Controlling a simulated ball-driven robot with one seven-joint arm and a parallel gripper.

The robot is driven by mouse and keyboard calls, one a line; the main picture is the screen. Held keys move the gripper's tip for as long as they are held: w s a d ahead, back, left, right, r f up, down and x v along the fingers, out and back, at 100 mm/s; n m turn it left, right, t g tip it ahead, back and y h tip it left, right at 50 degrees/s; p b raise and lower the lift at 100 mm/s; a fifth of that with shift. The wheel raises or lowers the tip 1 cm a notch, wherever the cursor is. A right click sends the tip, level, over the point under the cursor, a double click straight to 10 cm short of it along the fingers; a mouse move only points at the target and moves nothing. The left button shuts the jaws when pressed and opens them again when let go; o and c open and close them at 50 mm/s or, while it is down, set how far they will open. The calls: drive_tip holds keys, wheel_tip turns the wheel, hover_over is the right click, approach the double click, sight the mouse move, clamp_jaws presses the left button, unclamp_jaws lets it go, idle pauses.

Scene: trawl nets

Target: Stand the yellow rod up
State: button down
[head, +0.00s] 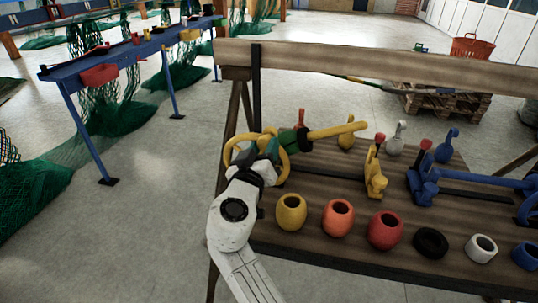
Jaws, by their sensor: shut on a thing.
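The yellow rod (338,131) is in my gripper (302,138), in the upper middle of the head view. It lies close to level, its free right end pointing right and slightly up in the picture. My gripper is shut around the rod near its left part, and its dark fingers hide that stretch. Yellow rings (241,151) show to the left, around my wrist; whether they join the rod is hidden. The rod appears above the brown bench (330,177), though its exact height is unclear.
A yellow clamp (375,180) with a red tip stands right of the rod. A blue clamp (424,186) and a blue rod (484,181) are farther right. Several pots, including a yellow one (291,212), line the front edge. A wooden beam (380,62) crosses behind.

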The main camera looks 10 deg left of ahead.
sight(247, 144)
drive_tip(key=a+f+n+b, duration=0.2)
drive_tip(key=a+n+b, duration=0.2)
drive_tip(key=a+n, duration=0.7)
drive_tip(key=shift+w+a+n, duration=0.15)
drive_tip(key=shift+a+n, duration=0.2)
drive_tip(key=shift+n, duration=0.75)
drive_tip(key=shift+f+b, duration=0.2)
drive_tip(key=shift+b, duration=0.1)
idle(0.6)
drive_tip(key=c, duration=0.8)
unclamp_jaws()
drive_tip(key=shift+a, duration=0.15)
drive_tip(key=shift+o, duration=1.2)
drive_tip(key=s+p, duration=0.1)
drive_tip(key=s, duration=0.9)
drive_tip(key=shift+s, duration=0.4)
